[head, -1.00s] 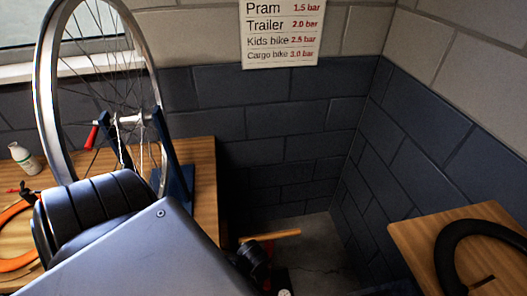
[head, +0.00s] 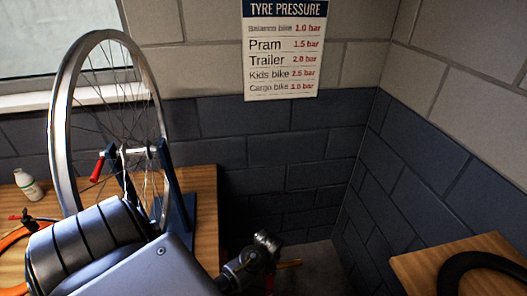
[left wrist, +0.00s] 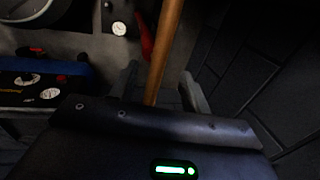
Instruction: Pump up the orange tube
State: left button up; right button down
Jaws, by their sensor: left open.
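The orange tube (head: 12,240) lies on the left bench at the picture's left edge, mostly hidden by my arm. The pump's wooden handle (head: 289,263) shows only as a short end beside my left gripper (head: 262,250) in the head view. In the left wrist view the handle (left wrist: 164,50) runs between the two fingers of my left gripper (left wrist: 163,88), which is open. I cannot tell whether they touch it. A white dial (left wrist: 119,29) on a dark base and a red part (left wrist: 146,38) show below. My right gripper is not in view.
A wheel (head: 62,180) stands in a blue truing stand (head: 180,195) on the left bench (head: 204,190). A white bottle (head: 28,186) is near it. A black tyre (head: 470,262) lies on the right bench (head: 415,262). A pressure chart (head: 285,60) hangs on the wall.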

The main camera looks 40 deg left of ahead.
pick_arm(q)
jog(key=f, duration=0.2)
jog(key=a+f, duration=0.1)
jog(key=f, duration=0.5)
jog(key=shift+w+a, duration=0.15)
jog(key=shift+w, duration=0.25)
jog(key=shift+c, duration=0.2)
